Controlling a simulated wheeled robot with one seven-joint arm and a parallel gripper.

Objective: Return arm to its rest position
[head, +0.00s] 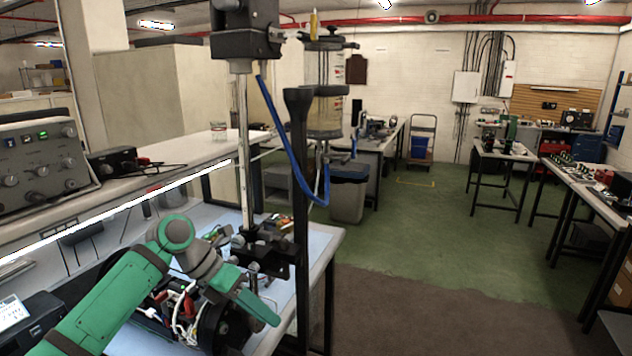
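My arm (115,300), green with a grey wrist, reaches in from the lower left over the workbench (318,248). It bends at a green joint and points down to the right. My gripper (258,305) is at its end, low over the bench's right part, in front of a dark device with wires (180,312). Its fingers overlap in this view, so I cannot see a gap or anything held. A clear sealed cylinder (325,75) stands upright on a dark post, apart from my gripper. A blue hose (290,150) hangs beside it.
A metal stand (243,150) with a black clamp base rises just behind my gripper. A dark post (300,200) stands to its right. A grey control box (40,160) sits on the left shelf. The floor (440,240) to the right is open.

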